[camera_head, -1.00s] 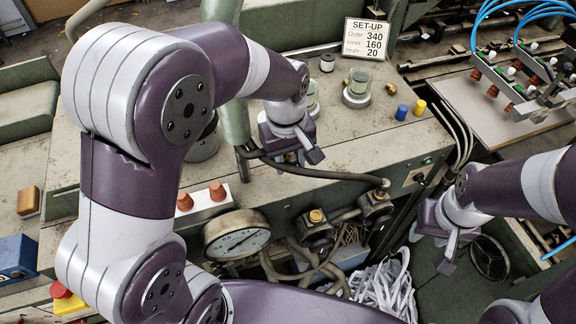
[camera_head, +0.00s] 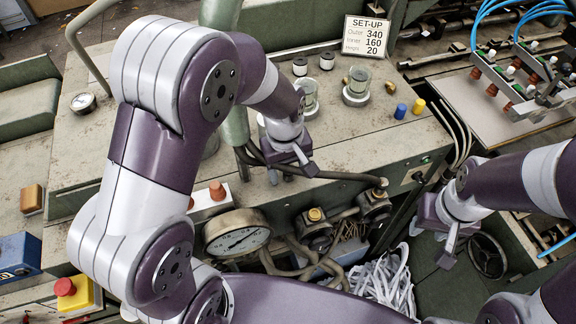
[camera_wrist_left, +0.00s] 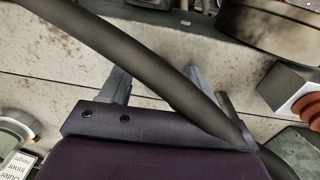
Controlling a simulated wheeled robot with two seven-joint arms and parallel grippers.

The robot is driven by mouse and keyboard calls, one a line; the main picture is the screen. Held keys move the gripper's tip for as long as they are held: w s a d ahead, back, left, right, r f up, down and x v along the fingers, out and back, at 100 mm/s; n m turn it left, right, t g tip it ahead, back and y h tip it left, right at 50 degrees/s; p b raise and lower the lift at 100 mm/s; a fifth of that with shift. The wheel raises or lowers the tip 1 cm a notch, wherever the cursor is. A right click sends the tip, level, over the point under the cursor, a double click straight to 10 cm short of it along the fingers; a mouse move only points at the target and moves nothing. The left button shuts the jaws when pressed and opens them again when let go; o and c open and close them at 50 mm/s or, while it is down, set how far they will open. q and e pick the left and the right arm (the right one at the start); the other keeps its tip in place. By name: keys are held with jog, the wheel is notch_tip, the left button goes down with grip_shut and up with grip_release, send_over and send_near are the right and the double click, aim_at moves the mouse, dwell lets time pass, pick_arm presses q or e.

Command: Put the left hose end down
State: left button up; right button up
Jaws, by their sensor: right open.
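A dark hose (camera_head: 340,176) runs along the front edge of the bench, past my left gripper, to a fitting at its right end. My left gripper (camera_head: 289,172) is low over the bench's front part, at the hose. In the left wrist view the dark hose (camera_wrist_left: 150,62) crosses diagonally in front of my left gripper's fingers (camera_wrist_left: 158,88). The fingers stand apart, with bench surface visible between the left finger and the hose. The hose partly hides the right finger. The hose's left end cannot be made out clearly. My right gripper (camera_head: 448,248) is open and empty, right of the bench.
A pressure gauge (camera_head: 236,233) and valves (camera_head: 314,222) sit below the bench front. A white block with orange cones (camera_head: 217,190) lies left of my left gripper.

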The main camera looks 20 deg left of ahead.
pick_arm(q)
notch_tip(320, 180, up, 8)
jog(key=shift+a+r+b, duration=0.15)
jog(key=shift+r+b, duration=0.05)
jog(key=shift+b, duration=0.75)
notch_tip(320, 180, up, 4)
jog(key=p, duration=0.2)
jog(key=shift+s+p, duration=0.1)
jog(key=shift+p, duration=0.3)
jog(key=shift+f, duration=0.1)
